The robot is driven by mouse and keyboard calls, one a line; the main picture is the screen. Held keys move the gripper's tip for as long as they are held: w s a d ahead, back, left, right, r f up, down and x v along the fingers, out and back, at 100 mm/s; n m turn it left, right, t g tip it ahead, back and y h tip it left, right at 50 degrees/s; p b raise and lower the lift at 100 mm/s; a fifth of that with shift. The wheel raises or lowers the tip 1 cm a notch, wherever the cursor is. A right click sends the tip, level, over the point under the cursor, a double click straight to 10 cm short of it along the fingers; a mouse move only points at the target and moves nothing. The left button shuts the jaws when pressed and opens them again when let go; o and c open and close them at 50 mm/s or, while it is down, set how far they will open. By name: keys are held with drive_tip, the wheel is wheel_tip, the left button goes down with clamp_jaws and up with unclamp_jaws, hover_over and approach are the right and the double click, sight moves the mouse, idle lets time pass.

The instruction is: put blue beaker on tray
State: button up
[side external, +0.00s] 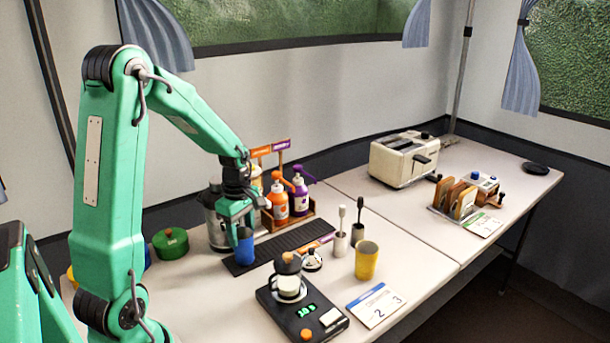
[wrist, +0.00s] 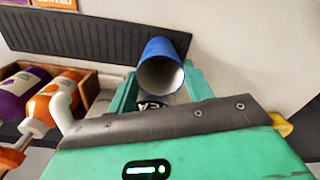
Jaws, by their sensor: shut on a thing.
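The blue beaker (side external: 245,247) is held between the fingers of my gripper (side external: 240,226), which is shut on it. In the wrist view, the beaker (wrist: 161,48) sits between the two green fingers (wrist: 160,84), its open mouth facing the camera. The tray, a long black ribbed strip (side external: 284,243), lies on the table; it also shows in the wrist view (wrist: 70,36). In the side view the beaker overlaps the tray's left end. I cannot tell whether its base touches the tray.
A wooden crate of sauce bottles (side external: 298,206) and a steel canister (side external: 214,232) stand close behind. A green pot (side external: 170,244) is left. A black scale with a jar (side external: 300,312), a yellow cup (side external: 367,261) and utensil holders (side external: 340,244) stand in front and right. A toaster (side external: 400,160) is farther back.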

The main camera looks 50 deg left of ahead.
drive_tip(key=shift+f, duration=0.2)
drive_tip(key=shift+f, duration=0.45)
drive_tip(key=o, duration=1.2)
drive_tip(key=shift+s, duration=0.1)
drive_tip(key=shift+r, duration=0.15)
wheel_tip(320, 180, up, 13)
drive_tip(key=shift+d+r, duration=0.1)
drive_tip(key=shift+r, duration=0.05)
